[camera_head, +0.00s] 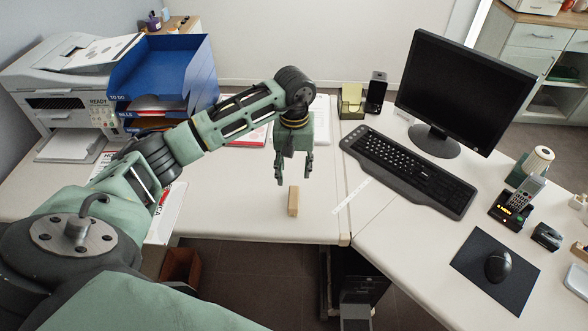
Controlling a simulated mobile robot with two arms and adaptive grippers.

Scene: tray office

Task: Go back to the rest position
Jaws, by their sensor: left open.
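My left arm comes in from the left and bends down over the white desk (240,215). My left gripper (293,180) points downward with its two fingers apart and nothing between them. A small wooden block (293,201) stands on the desk just below and in front of the fingertips, apart from them as far as I can tell. My right gripper is not in view.
A blue tray stack (165,75) and a printer (70,85) stand at the back left. A keyboard (408,170), monitor (465,90), phone (518,200) and mouse (498,265) fill the right desk. A ruler (352,195) lies right of the block.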

